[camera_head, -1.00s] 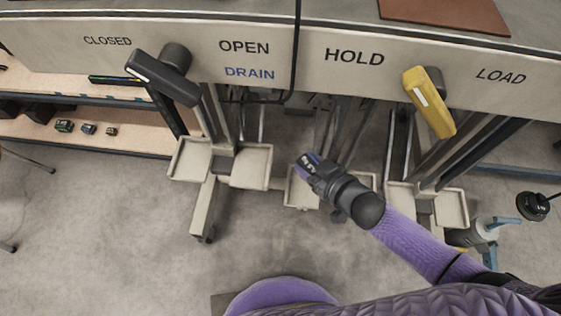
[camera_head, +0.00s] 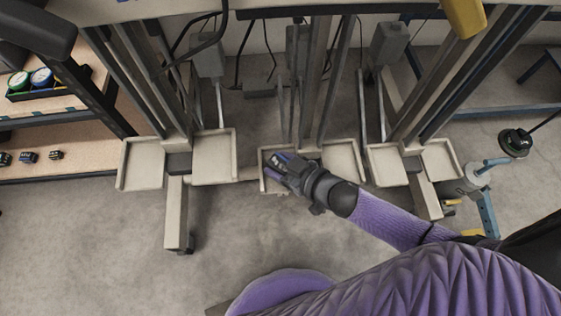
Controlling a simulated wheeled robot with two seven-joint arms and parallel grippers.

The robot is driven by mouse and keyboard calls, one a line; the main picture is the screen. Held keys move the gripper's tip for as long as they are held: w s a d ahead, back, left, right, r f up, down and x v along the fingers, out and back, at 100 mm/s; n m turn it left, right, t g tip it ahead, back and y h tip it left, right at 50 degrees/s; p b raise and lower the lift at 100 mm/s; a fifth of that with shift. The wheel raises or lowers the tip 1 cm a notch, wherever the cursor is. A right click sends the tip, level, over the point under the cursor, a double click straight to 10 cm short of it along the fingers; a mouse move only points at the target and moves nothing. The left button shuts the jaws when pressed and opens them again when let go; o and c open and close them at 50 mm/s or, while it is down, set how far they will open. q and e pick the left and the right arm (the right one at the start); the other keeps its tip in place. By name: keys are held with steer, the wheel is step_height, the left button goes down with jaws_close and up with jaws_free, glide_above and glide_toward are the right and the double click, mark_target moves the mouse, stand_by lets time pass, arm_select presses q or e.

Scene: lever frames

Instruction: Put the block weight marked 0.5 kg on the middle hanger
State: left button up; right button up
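The middle hanger has two pale square trays, a left one (camera_head: 265,158) and a right one (camera_head: 345,158), on either side of its posts. My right gripper (camera_head: 279,166) is over the left tray, covering much of it. It appears shut on a small dark block weight (camera_head: 277,160) with white marks, too small to read. Whether the block touches the tray is hidden. My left gripper is not in view.
A left hanger with two trays (camera_head: 140,166) and a right hanger with two trays (camera_head: 388,168) flank the middle one. Small dark blocks (camera_head: 28,157) sit on the shelf at left. A yellow lever (camera_head: 464,15) hangs at upper right. Open floor lies in front.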

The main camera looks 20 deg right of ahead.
steer(key=o, duration=0.3)
steer(key=shift+r, duration=0.3)
steer(key=p+v, duration=0.6)
steer(key=v, duration=0.5)
steer(key=s+d+f+m+g+h, duration=0.1)
steer(key=s+d+f+g+h, duration=0.2)
steer(key=s+f, duration=0.45)
steer(key=s+d+f+m+g+h, duration=0.2)
steer(key=s+d+f+g+h, duration=0.15)
steer(key=s+f, duration=0.45)
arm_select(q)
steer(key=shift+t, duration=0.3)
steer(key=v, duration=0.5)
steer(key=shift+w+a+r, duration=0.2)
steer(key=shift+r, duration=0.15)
arm_select(e)
steer(key=s+g, duration=0.2)
steer(key=s, duration=0.6)
steer(key=s+f+g, duration=0.1)
steer(key=s+g, duration=0.2)
steer(key=s, duration=0.5)
steer(key=s+a+g+h, duration=0.1)
steer(key=s+g, duration=0.2)
steer(key=s, duration=0.5)
steer(key=shift+a+f, duration=0.1)
steer(key=shift+f, duration=0.1)
